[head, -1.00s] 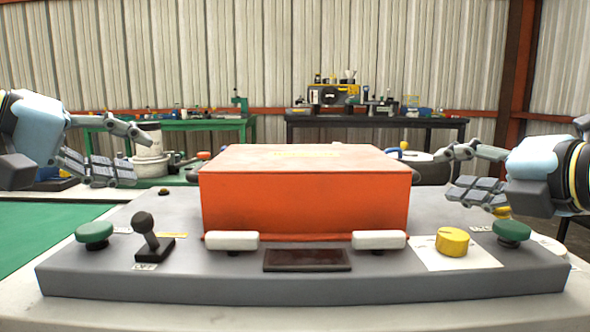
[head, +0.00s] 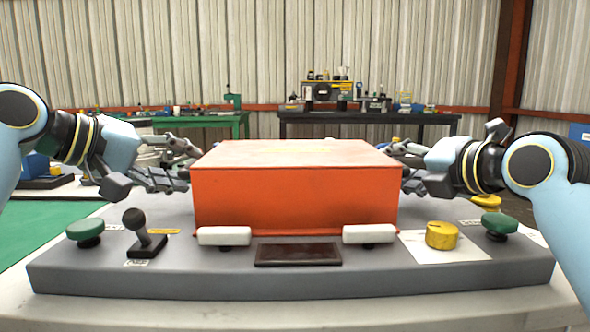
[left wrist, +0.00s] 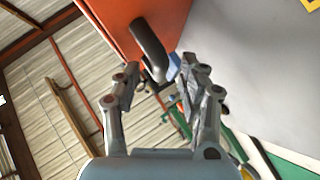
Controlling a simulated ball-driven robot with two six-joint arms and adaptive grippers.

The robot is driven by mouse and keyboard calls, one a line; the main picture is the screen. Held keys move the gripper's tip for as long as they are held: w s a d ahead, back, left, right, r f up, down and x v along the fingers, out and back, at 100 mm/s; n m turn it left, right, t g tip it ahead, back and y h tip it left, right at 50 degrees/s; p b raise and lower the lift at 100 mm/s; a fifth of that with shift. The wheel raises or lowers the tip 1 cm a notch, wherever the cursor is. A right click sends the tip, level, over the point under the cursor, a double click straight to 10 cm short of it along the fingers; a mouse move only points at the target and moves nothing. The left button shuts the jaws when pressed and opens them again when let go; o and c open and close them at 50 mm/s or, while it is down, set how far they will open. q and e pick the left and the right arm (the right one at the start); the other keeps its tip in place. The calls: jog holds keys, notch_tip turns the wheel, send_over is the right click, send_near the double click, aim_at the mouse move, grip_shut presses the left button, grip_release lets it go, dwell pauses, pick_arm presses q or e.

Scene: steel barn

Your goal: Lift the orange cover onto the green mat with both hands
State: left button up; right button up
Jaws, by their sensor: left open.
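The orange cover (head: 297,200), box-shaped with a pale top, sits level on the grey console (head: 150,275). My left gripper (head: 187,166) is open at the cover's left side, one finger above the other. In the left wrist view a dark curved handle (left wrist: 150,48) stands out from the orange side, near and partly between the open fingertips; I see no grip on it. My right gripper (head: 402,167) is at the cover's right side, fingers apart, with tips partly hidden by the cover. The green mat (head: 40,232) lies at the left, bare where it shows.
The console carries green knobs (head: 84,230), a black lever (head: 144,238), white handles (head: 223,236) and a yellow knob (head: 442,235) around the cover. Behind are a green bench (head: 205,121) and a dark bench (head: 375,117) with equipment.

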pick_arm(q)
jog(key=shift+w+d+f, duration=0.2)
jog(key=shift+w+d, duration=0.15)
pick_arm(e)
jog(key=shift+w+a+f, duration=0.1)
jog(key=shift+w+a, duration=0.05)
jog(key=shift+w, duration=0.3)
pick_arm(q)
grip_shut()
pick_arm(e)
grip_shut()
